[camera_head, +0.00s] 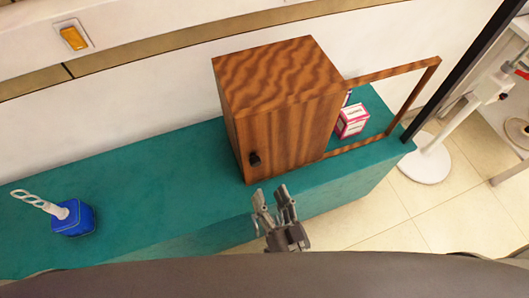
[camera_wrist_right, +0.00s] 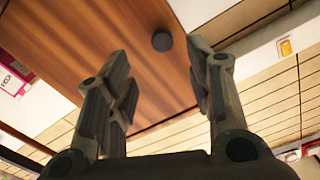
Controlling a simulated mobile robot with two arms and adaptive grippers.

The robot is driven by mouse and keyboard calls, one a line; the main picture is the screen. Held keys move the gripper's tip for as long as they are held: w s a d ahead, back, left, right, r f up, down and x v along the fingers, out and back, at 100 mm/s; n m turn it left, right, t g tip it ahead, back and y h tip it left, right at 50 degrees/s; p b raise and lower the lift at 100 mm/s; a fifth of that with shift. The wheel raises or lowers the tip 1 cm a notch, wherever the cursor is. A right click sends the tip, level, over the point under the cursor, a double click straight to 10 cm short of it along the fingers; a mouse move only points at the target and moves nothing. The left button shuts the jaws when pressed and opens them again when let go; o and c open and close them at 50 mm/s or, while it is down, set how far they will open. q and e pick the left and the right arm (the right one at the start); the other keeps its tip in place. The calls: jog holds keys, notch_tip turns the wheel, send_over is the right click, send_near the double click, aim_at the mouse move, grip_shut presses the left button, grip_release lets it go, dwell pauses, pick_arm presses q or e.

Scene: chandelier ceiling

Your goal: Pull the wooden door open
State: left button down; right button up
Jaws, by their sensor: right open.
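A wooden cabinet (camera_head: 275,75) stands on a teal counter. Its front wooden door (camera_head: 300,135) looks shut and also fills much of the right wrist view (camera_wrist_right: 90,40). A dark round knob (camera_head: 254,159) sits low near the door's left edge; in the right wrist view the knob (camera_wrist_right: 162,41) appears between my fingertips. My right gripper (camera_head: 271,193) is open and empty, in front of the door and a little below the knob in the picture. I see no contact with the knob. My left gripper is out of view.
An open wooden frame (camera_head: 393,74) extends from the cabinet's right side, with a pink-and-white box (camera_head: 351,121) by it. A blue holder (camera_head: 73,218) with a white twisted handle stands on the teal counter (camera_head: 150,185) at left. A white stand (camera_head: 424,160) is at right.

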aim_at(256, 165)
jog(key=p+x, duration=0.1)
jog(key=x, duration=0.9)
jog(key=shift+w+a, duration=0.15)
grip_shut()
